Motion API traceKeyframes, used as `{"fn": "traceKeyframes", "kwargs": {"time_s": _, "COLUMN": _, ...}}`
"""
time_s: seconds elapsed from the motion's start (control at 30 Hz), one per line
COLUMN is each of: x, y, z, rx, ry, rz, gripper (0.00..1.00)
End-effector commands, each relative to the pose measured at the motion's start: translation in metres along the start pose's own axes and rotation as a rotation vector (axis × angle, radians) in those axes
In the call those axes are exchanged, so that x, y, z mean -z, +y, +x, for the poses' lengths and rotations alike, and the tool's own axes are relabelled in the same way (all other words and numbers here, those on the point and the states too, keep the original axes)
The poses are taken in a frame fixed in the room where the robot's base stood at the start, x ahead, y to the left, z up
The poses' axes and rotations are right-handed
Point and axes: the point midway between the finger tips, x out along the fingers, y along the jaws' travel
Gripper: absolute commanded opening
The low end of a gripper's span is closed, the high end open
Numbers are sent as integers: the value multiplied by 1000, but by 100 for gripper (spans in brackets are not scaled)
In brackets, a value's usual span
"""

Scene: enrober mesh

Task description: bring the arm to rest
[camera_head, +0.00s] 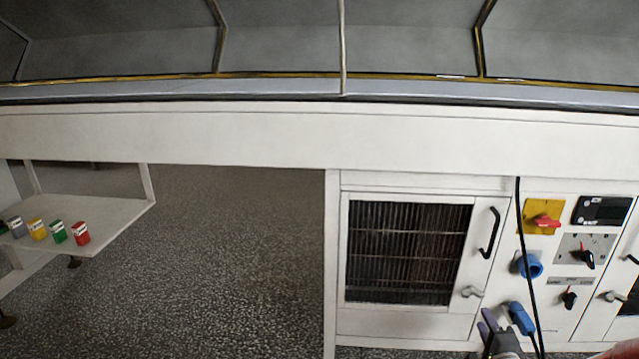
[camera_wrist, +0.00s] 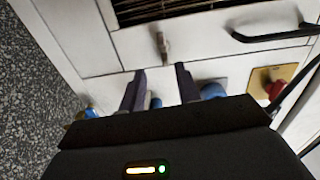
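My gripper (camera_head: 490,328) is at the bottom of the head view, in front of the white machine's lower front, left of a blue plug-like part (camera_head: 520,318). In the wrist view its two dark fingers (camera_wrist: 160,76) stand apart with a gap between them. Nothing is gripped at the fingertips. A bit of blue shows low in the gap, partly hidden by the gripper body; I cannot tell how far behind it is. Most of my arm is outside the head view.
The machine has a grille door (camera_head: 408,252) with a black handle (camera_head: 489,233) and grey latch (camera_head: 471,292). To its right are a red-yellow switch (camera_head: 543,219), blue socket (camera_head: 530,265) and hanging black cable (camera_head: 525,230). Small coloured boxes stand on a left shelf (camera_head: 115,212). Speckled floor lies open between.

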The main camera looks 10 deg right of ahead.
Motion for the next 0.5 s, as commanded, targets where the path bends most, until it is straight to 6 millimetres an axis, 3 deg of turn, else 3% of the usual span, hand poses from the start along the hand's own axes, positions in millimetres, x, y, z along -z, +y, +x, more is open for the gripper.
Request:
{"fn": "traceKeyframes", "kwargs": {"time_s": 0.23, "x": -61, "y": -26, "z": 17, "rx": -296, "ry": -147, "rz": -456, "gripper": 33}}
{"fn": "traceKeyframes", "kwargs": {"time_s": 0.37, "x": -92, "y": -52, "z": 9, "rx": -449, "ry": -215, "rz": -727, "gripper": 33}}
{"fn": "traceKeyframes", "kwargs": {"time_s": 0.5, "x": -123, "y": -89, "z": -13, "rx": -578, "ry": -281, "rz": -974, "gripper": 33}}
